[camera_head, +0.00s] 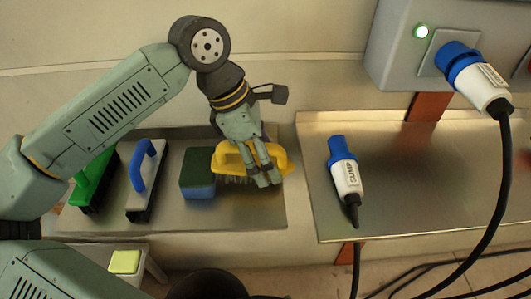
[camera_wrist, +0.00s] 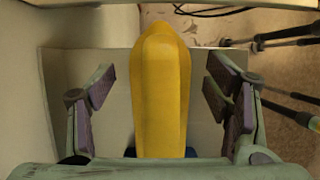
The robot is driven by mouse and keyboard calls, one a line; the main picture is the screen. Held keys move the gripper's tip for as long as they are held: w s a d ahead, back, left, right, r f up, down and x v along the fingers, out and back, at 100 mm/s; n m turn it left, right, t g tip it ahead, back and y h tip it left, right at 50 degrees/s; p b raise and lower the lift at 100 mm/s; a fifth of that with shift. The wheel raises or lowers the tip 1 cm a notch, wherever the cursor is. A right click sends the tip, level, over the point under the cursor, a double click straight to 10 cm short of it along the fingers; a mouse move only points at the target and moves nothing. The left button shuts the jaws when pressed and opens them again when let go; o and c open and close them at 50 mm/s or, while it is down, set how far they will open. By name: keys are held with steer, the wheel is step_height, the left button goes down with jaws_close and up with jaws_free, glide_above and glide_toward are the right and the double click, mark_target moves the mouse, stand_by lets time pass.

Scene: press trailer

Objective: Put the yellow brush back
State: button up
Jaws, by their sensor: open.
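The yellow brush (camera_head: 222,158) has a yellow handle and dark bristles. It is at the right end of the left metal shelf (camera_head: 262,218), its bristles facing down. My gripper (camera_head: 268,180) is right over the brush, in front of part of it. In the wrist view the yellow handle (camera_wrist: 160,95) runs lengthwise between the two fingers of my gripper (camera_wrist: 160,100). The fingers are apart, with a gap on each side of the handle. Whether the bristles rest fully on the shelf is hard to tell.
To the left on the shelf are a blue and green sponge (camera_head: 198,175), a blue-handled brush (camera_head: 143,180) and a green brush (camera_head: 95,178). The right shelf (camera_head: 425,190) holds a blue and white plug (camera_head: 344,172). Another plug (camera_head: 480,80) sits in the wall box (camera_head: 390,50); cables hang down.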

steer(key=shift+a+r+b, duration=0.2)
steer(key=shift+r+b, duration=0.1)
steer(key=shift+r, duration=0.2)
steer(key=b+v, duration=0.1)
steer(key=v, duration=1)
steer(key=shift+r, duration=0.1)
